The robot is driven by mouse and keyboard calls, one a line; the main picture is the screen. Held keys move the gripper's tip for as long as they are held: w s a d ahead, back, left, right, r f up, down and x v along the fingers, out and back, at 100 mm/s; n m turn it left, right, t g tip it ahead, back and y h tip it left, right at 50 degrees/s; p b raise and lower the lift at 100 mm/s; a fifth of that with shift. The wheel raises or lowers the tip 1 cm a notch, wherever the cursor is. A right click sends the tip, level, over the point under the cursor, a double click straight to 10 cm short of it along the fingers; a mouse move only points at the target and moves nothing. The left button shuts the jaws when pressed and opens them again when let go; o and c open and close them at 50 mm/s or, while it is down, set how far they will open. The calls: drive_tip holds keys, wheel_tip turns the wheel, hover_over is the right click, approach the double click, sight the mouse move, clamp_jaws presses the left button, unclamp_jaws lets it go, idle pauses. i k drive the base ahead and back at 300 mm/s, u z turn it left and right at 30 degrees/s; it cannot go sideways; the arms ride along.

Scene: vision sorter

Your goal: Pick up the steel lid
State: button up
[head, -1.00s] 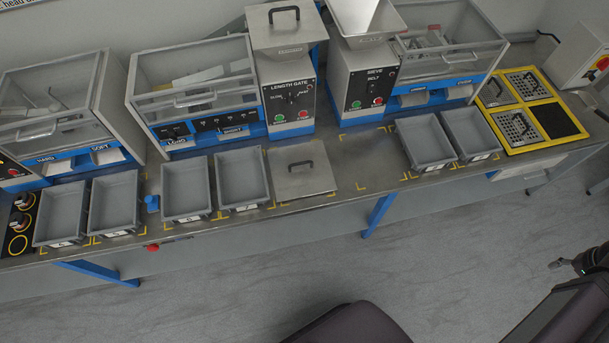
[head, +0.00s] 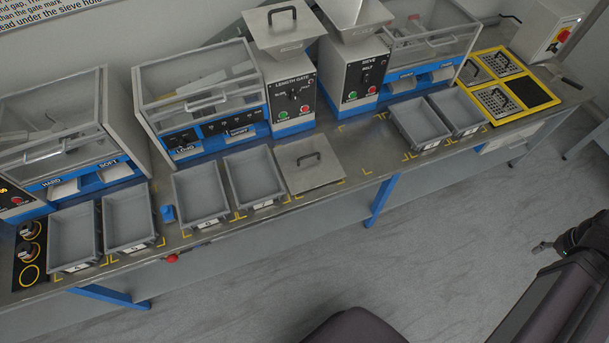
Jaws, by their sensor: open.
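A square steel lid (head: 312,176) with a black bar handle lies flat on the bench, right of the grey trays and in front of the length gate machine. A second steel lid (head: 270,30) with a similar black handle sits on top of the length gate machine (head: 291,95). My gripper (head: 540,247) is at the right edge of the view, over the floor in front of the bench. It is open, small and dark, with nothing visible in it. It is well apart from both lids.
Grey trays (head: 200,222) stand along the bench front left of the lid, with two more (head: 432,147) to its right. The sieve machine (head: 350,85) stands behind. A yellow-framed panel (head: 518,112) holds perforated plates. The floor in front is mostly clear; a dark rounded object (head: 352,328) shows below.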

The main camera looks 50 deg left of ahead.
sight(306, 164)
drive_tip(key=k, duration=1.75)
drive_tip(key=u, duration=1.3)
drive_tip(key=i, duration=1)
drive_tip(key=z, duration=0.05)
